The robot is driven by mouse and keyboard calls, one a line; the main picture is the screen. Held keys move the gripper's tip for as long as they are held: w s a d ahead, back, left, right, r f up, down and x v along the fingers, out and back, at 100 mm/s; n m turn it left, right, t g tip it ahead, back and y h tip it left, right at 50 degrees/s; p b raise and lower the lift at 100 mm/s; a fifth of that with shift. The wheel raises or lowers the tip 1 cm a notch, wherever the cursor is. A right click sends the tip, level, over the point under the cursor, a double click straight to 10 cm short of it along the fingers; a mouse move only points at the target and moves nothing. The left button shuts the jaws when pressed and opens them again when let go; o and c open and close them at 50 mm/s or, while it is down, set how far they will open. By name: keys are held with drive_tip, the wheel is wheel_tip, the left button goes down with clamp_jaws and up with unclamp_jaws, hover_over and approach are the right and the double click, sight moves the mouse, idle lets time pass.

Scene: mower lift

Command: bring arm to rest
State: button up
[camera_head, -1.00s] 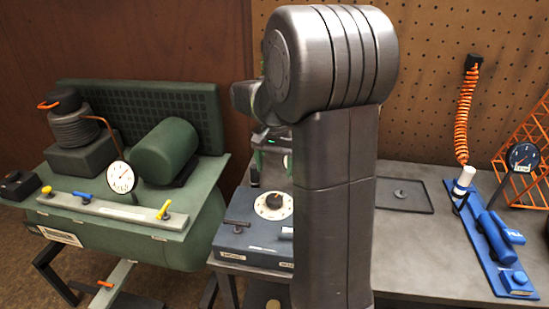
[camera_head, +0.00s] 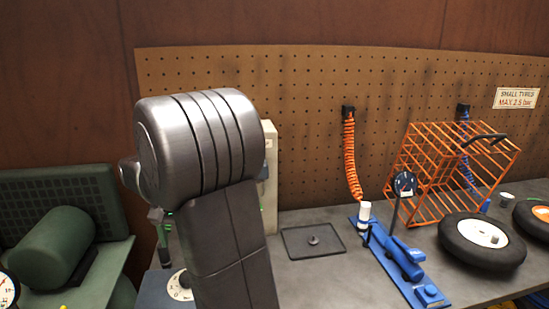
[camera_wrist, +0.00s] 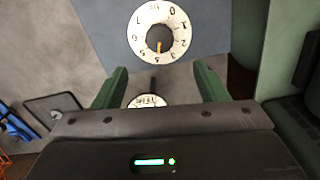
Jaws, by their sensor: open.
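My gripper (camera_wrist: 158,88) shows in the wrist view with its two green fingers spread apart and nothing between them. Beyond the fingers is a white numbered dial (camera_wrist: 159,32) with an orange pointer, on a blue-grey box. A small round white label or gauge (camera_wrist: 148,101) shows partly between the fingers, cut off by my gripper body. In the head view my dark grey arm stands large at the left centre and hides most of the box; part of the dial (camera_head: 179,286) shows beside it. The gripper itself is mostly hidden there.
A green compressor (camera_head: 50,245) stands at the left. On the bench are a black tray (camera_head: 312,241), a blue inflator unit (camera_head: 400,262) with a gauge (camera_head: 404,184), an orange wire cage (camera_head: 440,165) and a tyre (camera_head: 482,241). An orange coiled hose (camera_head: 351,160) hangs from the pegboard.

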wheel_tip(320, 180, down, 12)
drive_tip(key=shift+f, duration=0.25)
drive_tip(key=shift+r, duration=0.1)
